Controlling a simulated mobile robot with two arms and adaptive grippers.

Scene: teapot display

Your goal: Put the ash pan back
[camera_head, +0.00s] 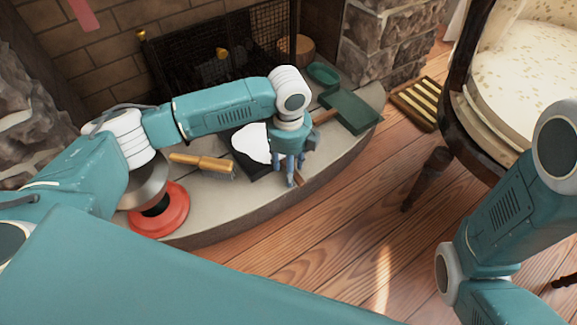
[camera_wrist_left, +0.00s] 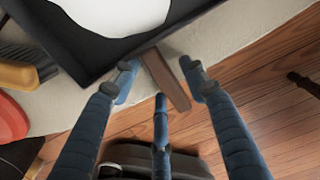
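The ash pan (camera_head: 262,168), a black tray with a flat white patch in it, lies on the stone hearth. It also shows at the top of the left wrist view (camera_wrist_left: 75,48). Its brown handle (camera_wrist_left: 165,80) points out toward the hearth's front edge. My left gripper (camera_head: 290,170) is over the handle, fingers pointing down. In the left wrist view the gripper (camera_wrist_left: 160,85) is open, with the handle between its fingers and gaps on both sides. My right gripper is out of view; only my right arm shows at the right.
A wooden-handled brush (camera_head: 203,161) and a red round object (camera_head: 160,212) lie left of the pan. A green dustpan (camera_head: 350,108) and green ring-shaped item (camera_head: 323,73) are to the right. The fireplace mesh screen (camera_head: 215,50) stands behind. A chair (camera_head: 520,65) stands at the right.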

